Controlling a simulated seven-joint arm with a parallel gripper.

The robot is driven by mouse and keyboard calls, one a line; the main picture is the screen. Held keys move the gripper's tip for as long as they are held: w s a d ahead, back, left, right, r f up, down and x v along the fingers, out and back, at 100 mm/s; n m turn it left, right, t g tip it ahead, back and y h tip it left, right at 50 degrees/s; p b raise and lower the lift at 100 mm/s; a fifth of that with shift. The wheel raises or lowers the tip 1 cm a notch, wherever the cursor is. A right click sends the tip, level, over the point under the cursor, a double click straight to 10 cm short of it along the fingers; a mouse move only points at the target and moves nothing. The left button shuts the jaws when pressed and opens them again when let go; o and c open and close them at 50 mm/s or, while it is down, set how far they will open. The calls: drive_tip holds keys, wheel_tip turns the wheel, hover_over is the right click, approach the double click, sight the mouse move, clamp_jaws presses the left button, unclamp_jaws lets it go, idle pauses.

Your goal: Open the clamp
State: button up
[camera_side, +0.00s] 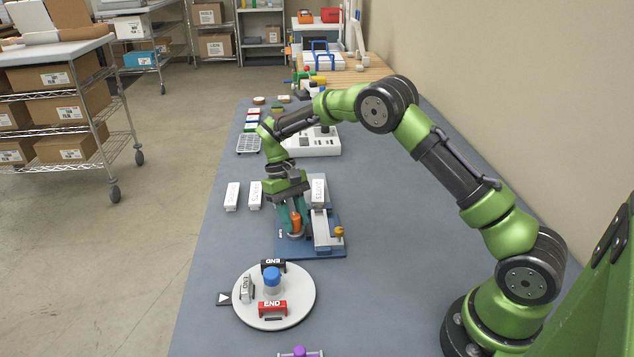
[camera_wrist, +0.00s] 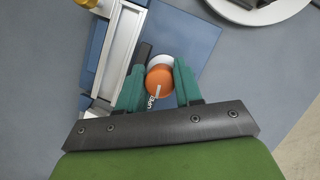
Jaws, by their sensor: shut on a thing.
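The clamp's orange knob (camera_wrist: 159,80) has a pale line on it and sits over a white round part. It also shows in the side view (camera_side: 296,222), above a blue base plate (camera_side: 325,251). My gripper (camera_wrist: 157,86) comes down over it, with one teal finger on each side, shut on the knob. A silver metal rail (camera_wrist: 112,45) of the same fixture runs beside it, with a brass knob (camera_side: 339,232) at its near end. White lettering by the left finger is partly hidden. The underside of the orange knob is hidden.
A white round turntable (camera_side: 302,316) with black, grey and red "END" blocks and a blue-capped post stands in front. White labelled blocks (camera_side: 232,196) lie left of the fixture. A white box (camera_side: 318,141) stands behind. Grey table is clear to the right.

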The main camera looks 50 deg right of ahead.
drive_tip(key=shift+m+y, duration=0.4)
drive_tip(key=shift+m, duration=0.5)
drive_tip(key=o, duration=1)
drive_tip(key=shift+o, duration=0.2)
drive_tip(key=v, duration=1.2)
